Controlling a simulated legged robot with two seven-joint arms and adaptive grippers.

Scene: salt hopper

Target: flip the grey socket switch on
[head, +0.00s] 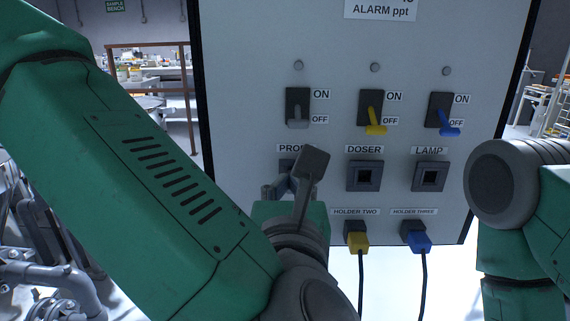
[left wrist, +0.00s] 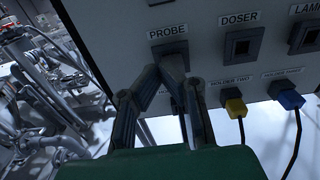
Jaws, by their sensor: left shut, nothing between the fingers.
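The grey switch (head: 297,116) is on the upright panel's left, its lever tilted down toward OFF. The PROBE socket (left wrist: 170,47) below it is partly covered by my left gripper (head: 302,172) in the head view. In the left wrist view my left gripper (left wrist: 172,80) is shut, its fingers just in front of and below this socket. A dark grey piece shows between the finger links; I cannot tell whether it is a plug or part of the gripper. My right arm (head: 505,190) enters at the right edge, with its gripper out of view.
The yellow switch (head: 375,122) and blue switch (head: 446,124) also point down. The DOSER socket (head: 365,176) and LAMP socket (head: 429,176) look empty. A yellow plug (head: 357,242) and blue plug (head: 420,242) sit in lower holders, with cables hanging.

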